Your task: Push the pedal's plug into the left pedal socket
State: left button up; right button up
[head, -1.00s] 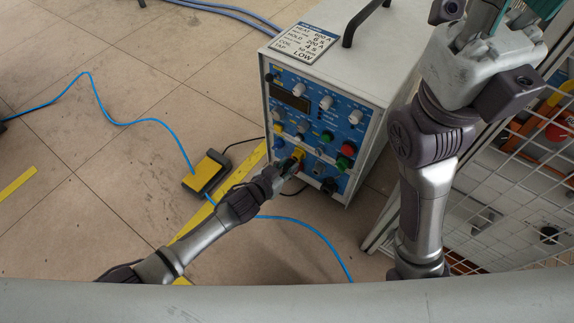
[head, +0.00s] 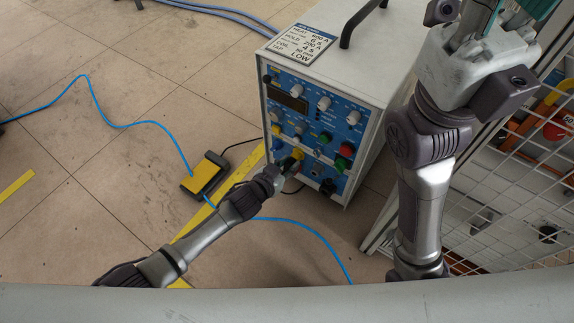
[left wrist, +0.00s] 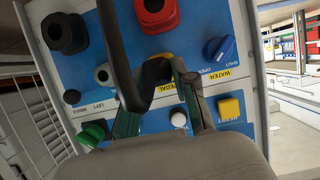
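The pedal's plug, black with a yellow part (left wrist: 161,64), sits at the heater's front panel (left wrist: 225,90) beside the PEDAL label. Its black cable arcs across the left wrist view. Its yellow part also shows in the head view (head: 297,153). The plug hides the socket behind it, so its depth cannot be told. My left gripper (left wrist: 156,92) has its fingers apart around the plug, just off the panel; it also shows in the head view (head: 285,166). The foot pedal (head: 206,173), yellow and black, lies on the floor. My right gripper's fingertips are outside the head view.
The white heater (head: 335,60) has knobs, buttons and a red connector (left wrist: 157,14) near the plug. A blue water valve knob (left wrist: 220,49) is close by. A blue hose (head: 300,226) crosses the floor. A mesh fence (head: 500,180) stands at right.

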pick_arm(q)
jog(key=o, duration=0.4)
jog(key=v, duration=1.2)
jog(key=shift+s+f, duration=0.1)
